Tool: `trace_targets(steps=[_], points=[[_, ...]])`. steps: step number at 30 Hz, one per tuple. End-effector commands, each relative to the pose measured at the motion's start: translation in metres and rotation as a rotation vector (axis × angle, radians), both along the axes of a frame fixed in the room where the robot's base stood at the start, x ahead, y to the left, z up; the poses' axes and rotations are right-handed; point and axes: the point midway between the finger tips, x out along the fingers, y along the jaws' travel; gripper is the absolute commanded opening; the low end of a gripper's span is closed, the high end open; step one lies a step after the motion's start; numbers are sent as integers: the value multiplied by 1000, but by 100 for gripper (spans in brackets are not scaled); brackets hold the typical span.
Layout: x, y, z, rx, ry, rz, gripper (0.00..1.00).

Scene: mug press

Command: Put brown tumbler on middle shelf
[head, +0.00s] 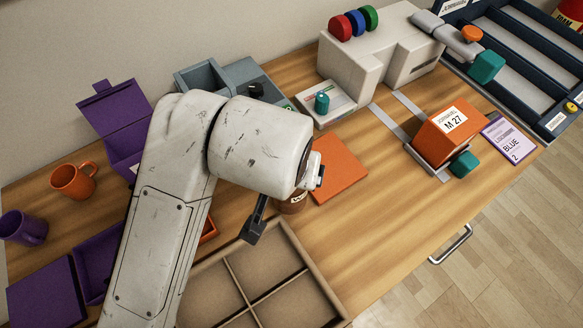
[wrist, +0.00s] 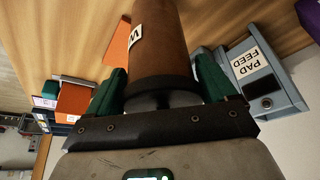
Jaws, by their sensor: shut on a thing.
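The brown tumbler (wrist: 163,45) fills the middle of the wrist view, with a dark band at its near end and a white label partly showing. My gripper (wrist: 165,88) is shut on it, one green finger pad on each side. In the head view my gripper (head: 268,215) is mostly hidden behind my wrist. Only a small brown part of the tumbler (head: 293,205) shows there, above the table by the divided tray. A navy rack (head: 516,52) with several pale shelves stands at the upper right, cut off by the frame.
A cardboard tray (head: 322,278) with compartments lies at the front. A cream press (head: 380,50) stands at the back, with an orange block (head: 447,135) in front of it. Orange (head: 73,181) and purple (head: 24,228) mugs stand at left. The wooden table's front right is clear.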

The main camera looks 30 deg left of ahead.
Motion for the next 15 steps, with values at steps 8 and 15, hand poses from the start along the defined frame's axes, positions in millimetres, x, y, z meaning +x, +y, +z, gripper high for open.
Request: trace_targets(steps=[8, 15], points=[[6, 4, -33, 0, 2, 1, 27], [6, 4, -39, 1, -1, 0, 27]])
